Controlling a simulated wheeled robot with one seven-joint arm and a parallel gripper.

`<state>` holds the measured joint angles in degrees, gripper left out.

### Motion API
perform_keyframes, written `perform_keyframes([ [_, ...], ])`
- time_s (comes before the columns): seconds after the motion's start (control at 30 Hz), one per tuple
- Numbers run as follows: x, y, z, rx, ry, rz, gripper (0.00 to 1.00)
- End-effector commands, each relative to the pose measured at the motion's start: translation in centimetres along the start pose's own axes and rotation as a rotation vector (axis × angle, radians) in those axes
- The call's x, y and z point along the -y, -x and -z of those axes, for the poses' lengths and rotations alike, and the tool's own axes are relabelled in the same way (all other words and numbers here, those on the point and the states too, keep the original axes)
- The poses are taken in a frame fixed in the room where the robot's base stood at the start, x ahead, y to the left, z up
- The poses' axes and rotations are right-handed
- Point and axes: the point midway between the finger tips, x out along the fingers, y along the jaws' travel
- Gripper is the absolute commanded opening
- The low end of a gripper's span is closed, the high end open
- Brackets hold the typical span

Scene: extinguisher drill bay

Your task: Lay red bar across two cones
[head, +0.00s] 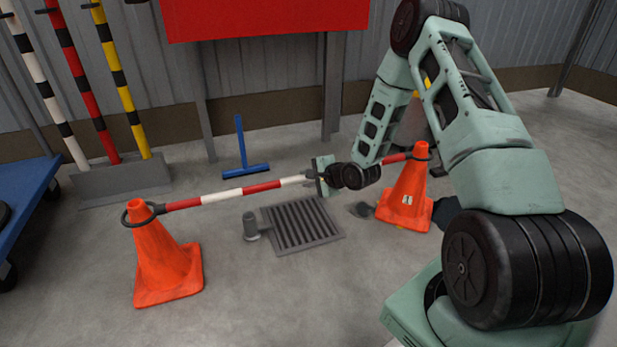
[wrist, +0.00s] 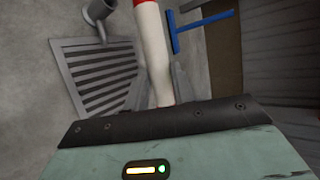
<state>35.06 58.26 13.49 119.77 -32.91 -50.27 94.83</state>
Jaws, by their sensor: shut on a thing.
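A red and white bar (head: 239,190) spans the gap between two orange cones. Its left end meets the dark ring at the top of the left cone (head: 164,260). Its right end, a red part, reaches the ring at the top of the right cone (head: 407,192). My gripper (head: 321,176) is shut on the bar near its middle, on a white part. In the wrist view the bar (wrist: 152,50) runs up from between the fingers. The wrist view shows no cones. I cannot tell whether the bar's ends rest in the rings or just above them.
A floor grate (head: 302,224) and a short grey pipe (head: 251,226) lie below the bar. A rack (head: 120,182) holds striped poles at the back left. A blue cart (head: 24,196) is at the left edge. The front floor is clear.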

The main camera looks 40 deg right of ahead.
Motion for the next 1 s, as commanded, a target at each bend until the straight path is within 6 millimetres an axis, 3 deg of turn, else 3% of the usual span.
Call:
perform_keyframes([
  [1.0,-3.2,-2.0,0.8,0.000,-0.001,0.002,0.00],
])
